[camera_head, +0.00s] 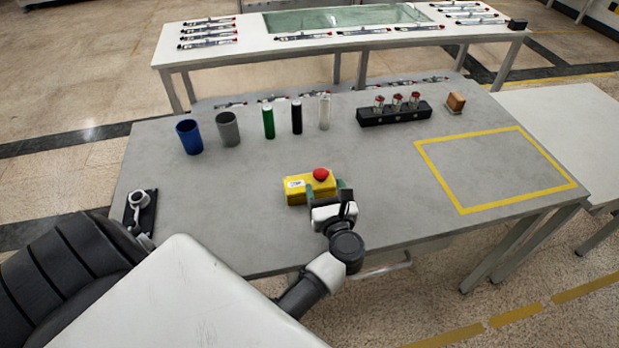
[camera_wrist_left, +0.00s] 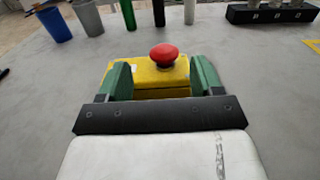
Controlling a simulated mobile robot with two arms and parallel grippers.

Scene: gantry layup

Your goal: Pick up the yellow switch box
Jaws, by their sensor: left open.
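The yellow switch box (camera_head: 298,194) with a red mushroom button on top sits on the grey table (camera_head: 230,235), near its middle. My left gripper (camera_head: 338,188) is at the box's near right side in the head view. In the left wrist view the box (camera_wrist_left: 146,77) lies ahead, and the green fingers of my left gripper (camera_wrist_left: 160,80) stand open with the box's near part between them. A gap shows at the fingers, and I cannot tell whether they touch the box. The box's near lower part is hidden by the gripper. My right gripper is not in view.
Behind the box stand a blue cup (camera_head: 189,137), a grey cup (camera_head: 228,129), green, black and white cylinders, and a black rack (camera_head: 395,115). A wooden block (camera_head: 456,102) is at the right. The yellow-outlined area (camera_head: 495,170) is empty.

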